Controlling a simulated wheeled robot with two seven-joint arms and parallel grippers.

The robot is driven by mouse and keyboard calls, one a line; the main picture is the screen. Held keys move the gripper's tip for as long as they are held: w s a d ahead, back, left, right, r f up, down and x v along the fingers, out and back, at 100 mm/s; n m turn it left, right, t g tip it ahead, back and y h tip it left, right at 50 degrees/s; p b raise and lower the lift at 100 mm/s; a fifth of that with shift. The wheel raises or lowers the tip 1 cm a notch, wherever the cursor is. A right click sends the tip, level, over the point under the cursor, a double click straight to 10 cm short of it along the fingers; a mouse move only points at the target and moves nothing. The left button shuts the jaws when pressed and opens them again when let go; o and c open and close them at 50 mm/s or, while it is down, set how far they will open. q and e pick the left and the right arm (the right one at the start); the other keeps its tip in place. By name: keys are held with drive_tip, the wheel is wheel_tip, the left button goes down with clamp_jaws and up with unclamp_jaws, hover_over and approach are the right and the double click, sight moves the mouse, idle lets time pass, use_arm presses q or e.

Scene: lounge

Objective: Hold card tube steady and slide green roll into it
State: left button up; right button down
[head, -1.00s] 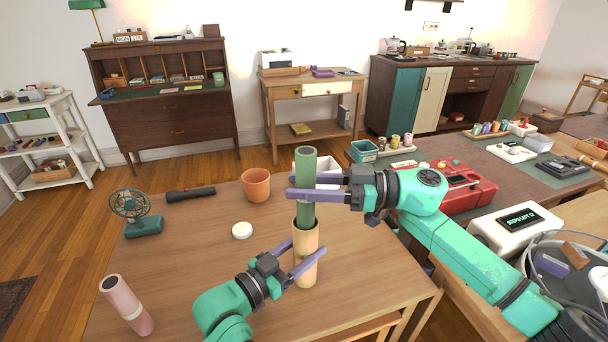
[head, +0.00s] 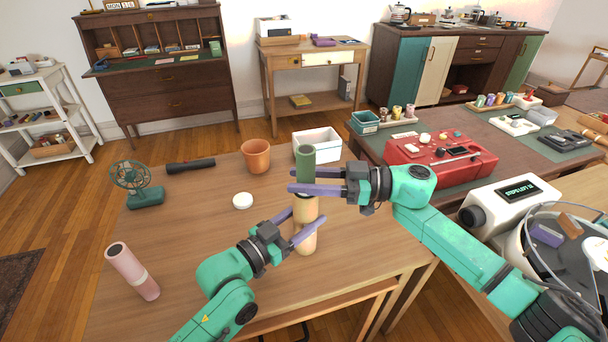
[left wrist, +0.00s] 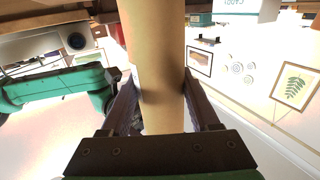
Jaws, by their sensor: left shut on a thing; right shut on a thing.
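The tan card tube (head: 304,242) stands upright near the front right of the wooden table. My left gripper (head: 303,222) is shut on the tube, one finger on each side; the left wrist view shows the tube (left wrist: 153,60) between its fingers. The green roll (head: 305,157) is upright and in line above the tube. My right gripper (head: 291,180) is shut on the roll, just above the tube's upper rim. The roll's lower part is hidden, apparently inside the tube; how deep it reaches cannot be seen.
A terracotta pot (head: 256,157), white lid (head: 242,200), black flashlight (head: 190,166), green fan (head: 138,186) and pink cylinder (head: 132,271) stand or lie on the table (head: 190,240). A white box (head: 317,142) is behind the roll. The table's left middle is clear.

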drive_tip(key=shift+c, duration=1.8)
unclamp_jaws()
drive_tip(key=shift+d, duration=0.1)
drive_tip(key=d, duration=1.1)
drive_tip(key=shift+s+d, duration=0.4)
use_arm(q)
drive_tip(key=o, duration=1.5)
